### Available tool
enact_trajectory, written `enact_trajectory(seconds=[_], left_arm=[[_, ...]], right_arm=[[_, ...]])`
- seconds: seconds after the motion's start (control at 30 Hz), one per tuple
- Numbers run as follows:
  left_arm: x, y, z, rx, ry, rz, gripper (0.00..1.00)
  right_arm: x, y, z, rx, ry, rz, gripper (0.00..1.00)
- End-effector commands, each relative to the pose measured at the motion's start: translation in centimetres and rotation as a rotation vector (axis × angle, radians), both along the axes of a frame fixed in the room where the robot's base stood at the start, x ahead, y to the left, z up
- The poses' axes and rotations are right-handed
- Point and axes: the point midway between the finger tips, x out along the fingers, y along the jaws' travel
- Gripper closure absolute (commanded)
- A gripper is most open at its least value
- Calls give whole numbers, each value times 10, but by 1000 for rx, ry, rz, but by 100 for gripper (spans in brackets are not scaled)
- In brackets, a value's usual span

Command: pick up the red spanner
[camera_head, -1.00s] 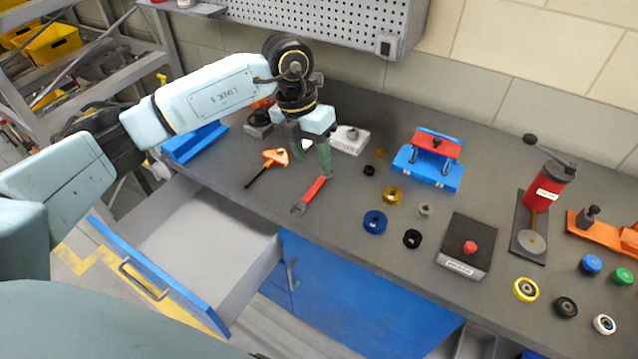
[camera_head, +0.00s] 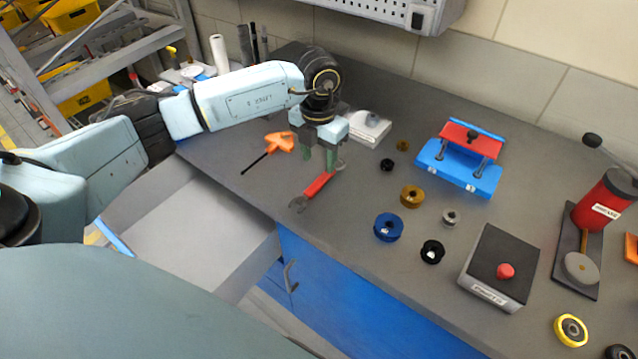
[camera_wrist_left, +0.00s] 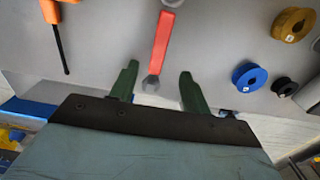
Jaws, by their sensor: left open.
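The red spanner (camera_head: 317,186) lies on the grey bench near its front edge, with its grey jaw end toward the drawer. In the left wrist view the spanner (camera_wrist_left: 161,45) lies lengthwise, its jaw end between and just beyond the fingers. My left gripper (camera_head: 319,169) is open, pointing down over the handle end of the spanner, with green fingers apart. The gripper (camera_wrist_left: 158,82) shows nothing held between its fingers in the left wrist view. Whether the fingers touch the bench is hard to tell. My right gripper is not in view.
An orange-handled screwdriver (camera_head: 279,142) lies left of the spanner. A blue ring (camera_head: 388,227), a brass ring (camera_head: 411,196) and a black ring (camera_head: 432,251) lie to the right. A red-and-blue fixture (camera_head: 458,165) stands behind them. An open drawer (camera_head: 190,235) sits below the bench edge.

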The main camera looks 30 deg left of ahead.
Motion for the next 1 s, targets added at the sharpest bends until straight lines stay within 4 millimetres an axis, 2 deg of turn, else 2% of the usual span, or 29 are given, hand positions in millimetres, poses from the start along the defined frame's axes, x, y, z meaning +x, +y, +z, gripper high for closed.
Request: enact_trajectory(seconds=[0.1, 0.27, 0.53, 0.67, 0.87, 1.0], left_arm=[[0, 0, -14, 0, 1, 1, 53], [0, 0, -24, 0, 0, 1, 53], [2, 2, -63, 0, 2, 0, 53], [2, 1, -70, 0, -1, -1, 53], [2, 2, -71, 0, -2, -1, 53], [2, 2, -71, 0, -2, -1, 71]], right_arm=[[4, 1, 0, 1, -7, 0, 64], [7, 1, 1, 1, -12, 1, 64], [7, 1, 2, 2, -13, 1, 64], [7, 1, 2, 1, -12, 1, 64], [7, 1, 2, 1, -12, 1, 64], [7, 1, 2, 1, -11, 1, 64]])
